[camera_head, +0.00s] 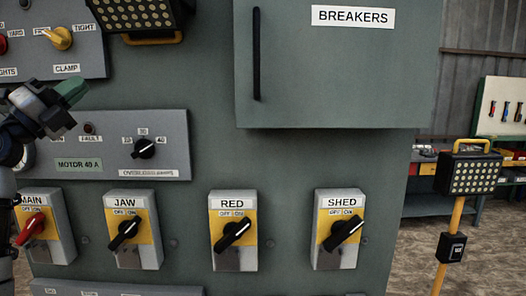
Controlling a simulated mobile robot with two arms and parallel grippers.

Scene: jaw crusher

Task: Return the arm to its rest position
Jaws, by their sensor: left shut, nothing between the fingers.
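My left gripper (72,92) is at the left edge, in front of the green-grey control cabinet (210,130). Its fingers are together and hold nothing. The arm comes in from the left edge and covers part of the motor panel (175,125). My right gripper is out of view. Below is a row of rotary switches: MAIN with a red handle (32,228), JAW (124,233), RED (232,235) and SHED (343,233) with black handles. The gripper is above the MAIN and JAW switches, apart from them.
A closed BREAKERS door (340,75) with a long black handle (256,53) is at upper right. A lamp panel with a yellow knob (58,38) is at upper left. A work light (470,173) on a yellow post and a bench (428,200) stand at right.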

